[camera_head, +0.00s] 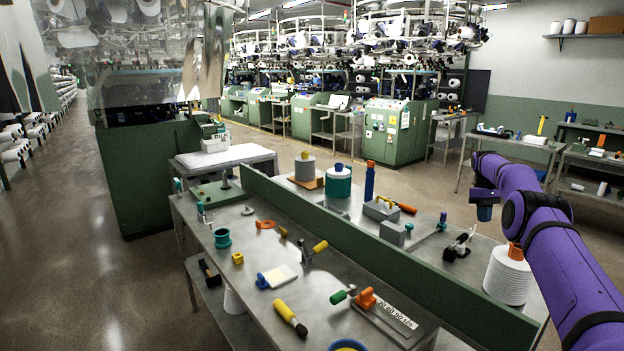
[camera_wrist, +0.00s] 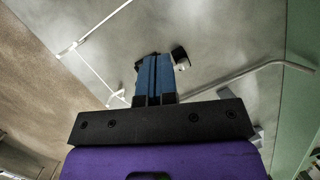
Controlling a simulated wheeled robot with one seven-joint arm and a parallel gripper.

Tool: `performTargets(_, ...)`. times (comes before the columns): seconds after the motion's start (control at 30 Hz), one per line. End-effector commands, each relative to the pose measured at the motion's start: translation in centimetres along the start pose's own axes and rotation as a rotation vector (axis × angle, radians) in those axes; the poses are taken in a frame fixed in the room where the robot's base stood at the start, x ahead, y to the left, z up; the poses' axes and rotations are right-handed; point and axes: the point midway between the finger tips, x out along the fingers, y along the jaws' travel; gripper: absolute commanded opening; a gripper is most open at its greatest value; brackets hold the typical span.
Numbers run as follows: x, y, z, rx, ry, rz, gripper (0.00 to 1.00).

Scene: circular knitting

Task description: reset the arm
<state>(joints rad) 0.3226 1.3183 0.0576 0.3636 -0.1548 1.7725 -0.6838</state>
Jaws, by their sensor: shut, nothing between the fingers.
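My purple arm reaches in from the right edge in the head view. My gripper (camera_head: 484,213) hangs at its far end, small and dark with a blue tip, over the right rear side of the workbench (camera_head: 330,262). In the wrist view my gripper (camera_wrist: 154,62) has its two blue fingers side by side, shut and empty. A small dark and white object shows beside the fingertips there; I cannot tell what it is. The gripper appears apart from the bench objects.
A green divider (camera_head: 380,262) runs along the bench. Behind it stand a white ribbed cone (camera_head: 508,276), a blue bottle (camera_head: 370,182) and a teal spool (camera_head: 339,183). Open floor lies left.

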Motion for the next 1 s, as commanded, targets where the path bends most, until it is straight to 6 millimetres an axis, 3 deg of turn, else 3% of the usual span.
performTargets(0.27,-2.7,-1.3,0.3,0.007,0.018,0.017,0.00)
performTargets(0.57,-8.0,-4.2,1.5,0.025,0.059,0.051,0.00)
performTargets(0.77,-13.5,-8.1,3.7,0.047,0.110,0.089,0.00)
performTargets(1.0,-19.2,-13.6,7.7,0.080,0.180,0.128,0.00)
